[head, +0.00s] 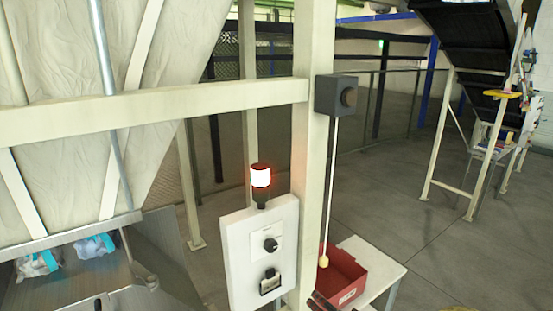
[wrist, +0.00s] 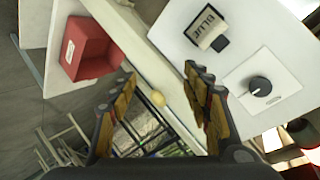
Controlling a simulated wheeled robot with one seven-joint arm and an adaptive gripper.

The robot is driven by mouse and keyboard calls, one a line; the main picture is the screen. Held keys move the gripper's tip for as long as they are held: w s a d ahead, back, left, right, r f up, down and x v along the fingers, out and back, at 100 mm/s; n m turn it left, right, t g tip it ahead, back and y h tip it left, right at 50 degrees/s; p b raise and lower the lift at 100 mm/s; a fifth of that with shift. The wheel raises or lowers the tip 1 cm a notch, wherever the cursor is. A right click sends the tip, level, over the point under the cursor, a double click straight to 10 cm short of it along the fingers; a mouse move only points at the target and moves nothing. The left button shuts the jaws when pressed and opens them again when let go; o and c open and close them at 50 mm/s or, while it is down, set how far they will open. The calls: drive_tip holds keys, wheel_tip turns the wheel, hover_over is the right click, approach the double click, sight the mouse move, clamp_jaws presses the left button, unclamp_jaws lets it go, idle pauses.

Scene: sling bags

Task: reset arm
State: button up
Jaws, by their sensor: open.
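My gripper (wrist: 160,72) shows in the wrist view with its two orange-padded fingers spread apart. Nothing is held between them. A yellow ball (wrist: 158,98) appears in the gap between the fingers but farther off. In the head view this ball (head: 323,261) hangs at the end of a pale cord from a dark grey box (head: 336,95) on the post. I cannot clearly make out my gripper in the head view; a dark shape at the bottom edge may be part of it.
A white control panel (head: 262,228) with a black knob is on the post, under a lit red lamp (head: 261,176). A red bin (head: 347,272) sits on a white table (head: 378,255). Blue-and-white bags (head: 95,246) lie in a metal trough at left.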

drive_tip(key=s+d+f+n+g+h+b, duration=0.35)
drive_tip(key=s+d+g+h, duration=0.2)
drive_tip(key=s+d, duration=0.5)
drive_tip(key=s+a+r+b, duration=0.1)
drive_tip(key=s+r+b, duration=0.1)
drive_tip(key=s, duration=0.3)
drive_tip(key=s+a+r+n+y+b, duration=0.1)
drive_tip(key=s+a+r+b, duration=0.1)
drive_tip(key=s+b, duration=0.2)
drive_tip(key=s+a+r+b, duration=0.1)
drive_tip(key=s+a+b, duration=0.1)
drive_tip(key=s+b, duration=0.2)
drive_tip(key=s+g, duration=0.1)
drive_tip(key=s, duration=0.2)
drive_tip(key=shift+s+a+r, duration=0.25)
drive_tip(key=shift+s+r, duration=0.05)
drive_tip(key=shift+r, duration=0.1)
drive_tip(key=shift+n, duration=0.25)
drive_tip(key=shift+c, duration=0.8)
